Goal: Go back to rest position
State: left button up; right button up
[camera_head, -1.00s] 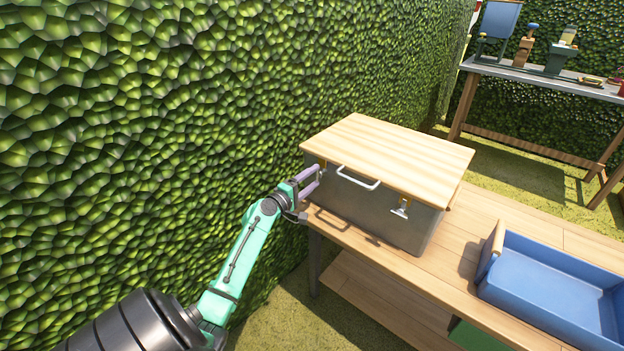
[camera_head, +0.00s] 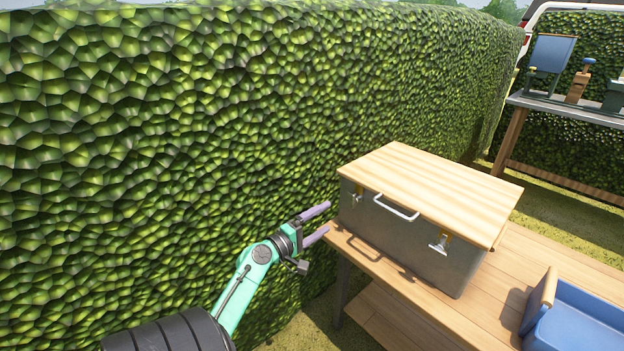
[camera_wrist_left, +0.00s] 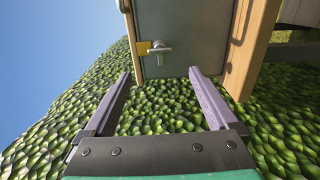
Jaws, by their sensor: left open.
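My left gripper (camera_head: 322,222) is open and empty, with its two purple fingers spread. It is in the air just left of a grey metal box (camera_head: 408,240) with a closed light-wood lid (camera_head: 432,190). In the head view the fingertips look apart from the box. In the left wrist view the gripper (camera_wrist_left: 160,82) has nothing between its fingers. The box (camera_wrist_left: 180,28) shows beyond them there, with a latch (camera_wrist_left: 158,49). My right gripper is not in view.
The box stands on a wooden table (camera_head: 495,292). A blue tray (camera_head: 575,325) with a wooden handle sits on it at the right. A tall green hedge (camera_head: 200,130) runs close behind my left arm. Another table (camera_head: 570,110) with several objects stands at the back right.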

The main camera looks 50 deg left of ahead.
pick_arm(q)
jog(key=s, duration=0.4)
jog(key=shift+s+d+b, duration=0.1)
jog(key=shift+b, duration=0.2)
jog(key=shift+f, duration=0.15)
